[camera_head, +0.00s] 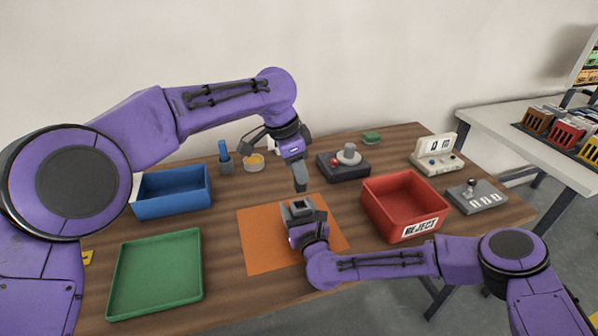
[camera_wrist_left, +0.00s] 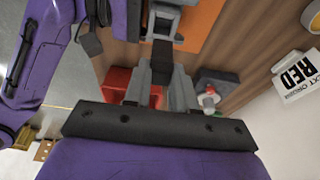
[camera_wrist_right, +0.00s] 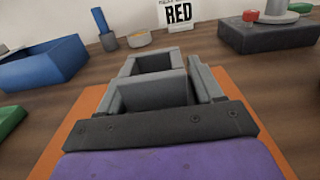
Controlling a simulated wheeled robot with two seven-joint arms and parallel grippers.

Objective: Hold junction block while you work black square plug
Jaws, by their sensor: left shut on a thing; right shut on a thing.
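The grey junction block (camera_head: 297,210), with a square opening on top, is in my right gripper (camera_head: 299,222), just above the orange mat. The right wrist view shows the block (camera_wrist_right: 152,92) between the fingers, its square opening facing up. My left gripper (camera_head: 300,178) points down above the block with a gap between. In the left wrist view it is shut on the black square plug (camera_wrist_left: 162,60), which sticks out beyond the fingers toward the block (camera_wrist_left: 163,20). The plug is hard to make out in the head view.
The orange mat (camera_head: 257,240) lies below. A red REJECT bin (camera_head: 376,222) stands right of it, a green tray (camera_head: 118,285) and blue bin (camera_head: 172,207) left. A dark fixture (camera_head: 330,166) and a white RED card (camera_wrist_right: 178,12) stand behind.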

